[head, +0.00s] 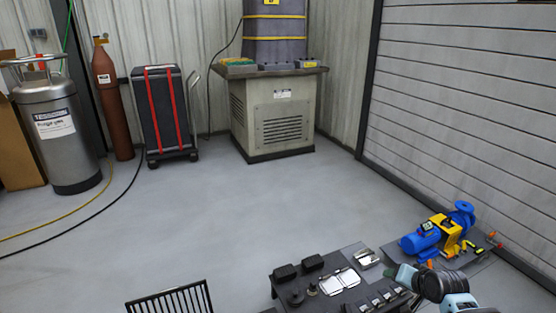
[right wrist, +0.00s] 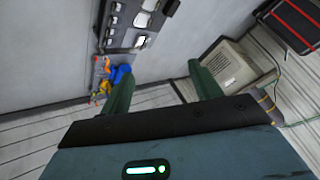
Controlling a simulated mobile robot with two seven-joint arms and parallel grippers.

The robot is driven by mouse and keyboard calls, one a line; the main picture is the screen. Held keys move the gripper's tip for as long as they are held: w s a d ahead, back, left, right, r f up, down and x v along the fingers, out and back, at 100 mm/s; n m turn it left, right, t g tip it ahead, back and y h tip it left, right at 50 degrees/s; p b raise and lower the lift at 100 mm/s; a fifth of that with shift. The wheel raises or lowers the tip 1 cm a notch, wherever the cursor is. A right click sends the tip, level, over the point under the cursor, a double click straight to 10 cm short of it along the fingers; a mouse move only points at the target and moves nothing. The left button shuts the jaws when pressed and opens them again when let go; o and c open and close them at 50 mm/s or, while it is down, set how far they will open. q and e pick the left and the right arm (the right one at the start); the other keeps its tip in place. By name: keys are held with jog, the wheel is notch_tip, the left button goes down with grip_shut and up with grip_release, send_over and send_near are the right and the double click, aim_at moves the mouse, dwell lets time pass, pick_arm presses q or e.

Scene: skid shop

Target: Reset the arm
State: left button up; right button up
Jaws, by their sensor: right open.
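My right arm (head: 432,283) comes in at the bottom right corner of the head view, beside the dark bench. My right gripper (right wrist: 160,82) shows in the right wrist view, with its two green fingers spread wide apart. Nothing is between the fingers. The floor and walls show behind them, well away from the fingers. My left arm and left gripper do not show in either view.
A dark bench (head: 318,300) with metal parts stands at the lower right, beside a blue and yellow pump (head: 440,232). A grey machine cabinet (head: 272,112), a strapped black case (head: 163,110) and cylinders (head: 57,130) line the back. The middle floor (head: 215,205) is clear.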

jog(key=w+d+r+n+t+h, duration=0.25)
jog(key=w+r+n+t, duration=0.25)
jog(key=r+n+t, duration=0.3)
jog(key=s+a+f+g+y, duration=0.1)
jog(key=s+a+f, duration=0.2)
jog(key=s+f, duration=0.35)
jog(key=s+a+f+n+g+y, duration=0.1)
jog(key=s+a+f+g, duration=0.15)
jog(key=s+f, duration=0.35)
jog(key=s+a+f+g, duration=0.1)
jog(key=s+a+f, duration=0.3)
jog(key=s, duration=0.3)
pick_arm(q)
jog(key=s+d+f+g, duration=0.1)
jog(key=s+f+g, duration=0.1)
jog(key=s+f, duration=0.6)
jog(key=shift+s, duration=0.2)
pick_arm(e)
jog(key=s+a+f+g+y, duration=0.1)
jog(key=s+a, duration=0.3)
jog(key=s, duration=0.9)
jog(key=s+a+f+m+g, duration=0.1)
jog(key=s+a+f+g, duration=0.1)
jog(key=s, duration=1.1)
jog(key=shift+a+f+y, duration=0.35)
jog(key=shift+a+f, duration=0.25)
jog(key=shift+a, duration=0.55)
jog(key=shift+w, duration=0.1)
